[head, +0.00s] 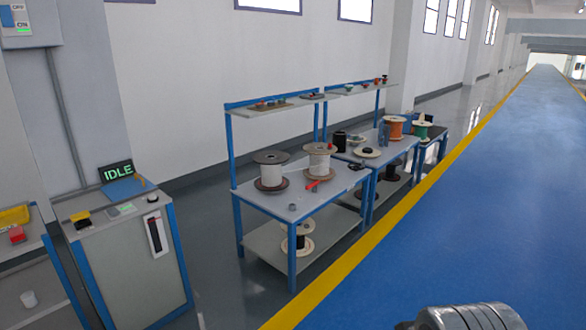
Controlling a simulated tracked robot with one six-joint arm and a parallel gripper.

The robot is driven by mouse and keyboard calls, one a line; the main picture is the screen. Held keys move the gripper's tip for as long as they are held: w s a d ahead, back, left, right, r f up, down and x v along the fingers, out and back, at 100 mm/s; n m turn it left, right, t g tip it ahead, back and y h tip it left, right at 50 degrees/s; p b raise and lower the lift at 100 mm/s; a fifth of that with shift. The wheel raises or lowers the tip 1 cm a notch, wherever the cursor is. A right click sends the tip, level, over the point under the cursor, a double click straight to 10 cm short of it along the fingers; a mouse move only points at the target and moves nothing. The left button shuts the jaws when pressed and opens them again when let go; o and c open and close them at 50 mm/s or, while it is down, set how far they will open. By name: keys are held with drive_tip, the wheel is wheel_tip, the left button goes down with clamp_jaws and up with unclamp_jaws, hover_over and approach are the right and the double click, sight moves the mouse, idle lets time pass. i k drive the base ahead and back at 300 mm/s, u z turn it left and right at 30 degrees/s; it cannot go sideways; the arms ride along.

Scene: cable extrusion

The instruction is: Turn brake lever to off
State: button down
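A white plate with a dark upright slot or bar and a little red on it (155,234) is on the front of the grey control cabinet (133,266) at the left. It looks like the brake lever, but its position and markings are too small to read. A small dark screen (116,172) on top of the cabinet reads IDLE in green. A grey rounded part of my arm shows at the bottom edge, right of centre. My gripper's fingers are not in view, and nothing of mine is near the cabinet.
Blue-framed workbenches (300,206) with cable spools (270,171) stand in the middle. A blue-legged table with a yellow bin (14,216) is at the far left. Grey floor (215,270) lies between cabinet and benches. A yellow line (345,262) edges the clear blue walkway (450,235).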

sight(314, 185)
drive_tip(key=u, duration=0.15)
drive_tip(key=i, duration=1.9)
drive_tip(key=u, duration=0.3)
drive_tip(key=i, duration=1.8)
drive_tip(key=u, duration=0.1)
